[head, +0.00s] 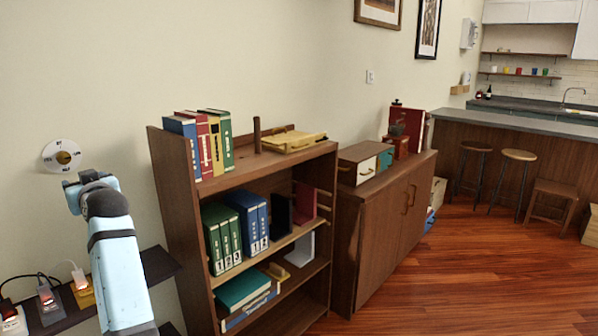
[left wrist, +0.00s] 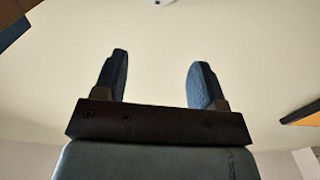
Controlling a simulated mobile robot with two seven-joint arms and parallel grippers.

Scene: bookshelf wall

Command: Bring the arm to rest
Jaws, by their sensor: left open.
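My left arm (head: 118,268), light blue with dark joints, rises from the lower left in the head view. Its hand end is raised in front of the cream wall, just below and right of a round wall dial. In the left wrist view my left gripper (left wrist: 158,72) is open, with its two dark fingers wide apart. Nothing is between the fingers, and plain wall shows behind them. My right gripper is in neither view.
A brown bookshelf (head: 176,210) with books stands right of my arm. The wall dial (head: 62,156) is close to the hand. A dark shelf (head: 158,265) with plugged-in chargers is at lower left. A wooden cabinet (head: 372,240) stands farther right. Open wood floor (head: 450,285) lies at right.

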